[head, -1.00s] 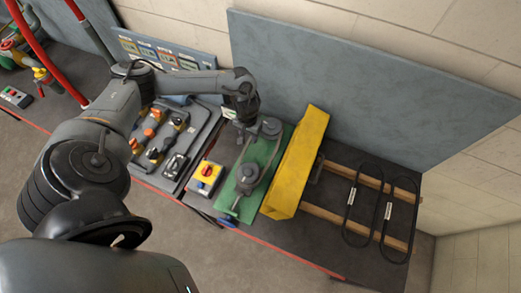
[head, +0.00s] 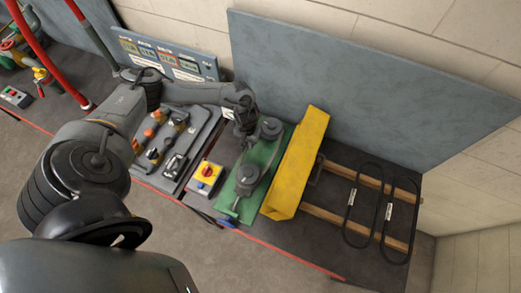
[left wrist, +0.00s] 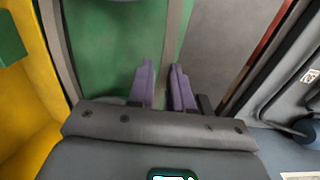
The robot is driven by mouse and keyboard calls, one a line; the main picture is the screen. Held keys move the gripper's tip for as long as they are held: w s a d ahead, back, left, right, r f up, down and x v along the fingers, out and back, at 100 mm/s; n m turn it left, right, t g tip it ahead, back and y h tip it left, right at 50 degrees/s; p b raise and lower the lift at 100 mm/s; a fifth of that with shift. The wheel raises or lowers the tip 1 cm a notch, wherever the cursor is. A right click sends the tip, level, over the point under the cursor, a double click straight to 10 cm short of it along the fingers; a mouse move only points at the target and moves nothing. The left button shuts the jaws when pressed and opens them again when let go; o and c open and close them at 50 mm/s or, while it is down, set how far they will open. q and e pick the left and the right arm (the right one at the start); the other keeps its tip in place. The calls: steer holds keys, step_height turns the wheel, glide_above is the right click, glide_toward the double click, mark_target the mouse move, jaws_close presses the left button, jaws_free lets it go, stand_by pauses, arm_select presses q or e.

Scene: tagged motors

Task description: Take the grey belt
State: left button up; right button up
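The grey belt (head: 269,155) runs around two grey pulleys on a green plate (head: 229,197) in the head view. My left gripper (head: 246,143) is at the belt's left run, beside the far pulley (head: 271,127). In the left wrist view, my purple fingers (left wrist: 163,72) stand apart with a narrow gap. One run of the grey belt (left wrist: 177,30) leads down to that gap; whether the fingers touch it is unclear. The other run (left wrist: 52,35) lies to the left over the green plate. My right gripper is not in view.
A tall yellow guard (head: 297,165) stands just right of the plate. Two tagged black belts (head: 361,205) lie over wooden rails farther right. A red-and-yellow switch (head: 206,176) and a grey tray of controls (head: 160,150) are on the left. A grey panel (head: 370,85) stands behind.

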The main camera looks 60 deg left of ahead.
arm_select(q)
jaws_close()
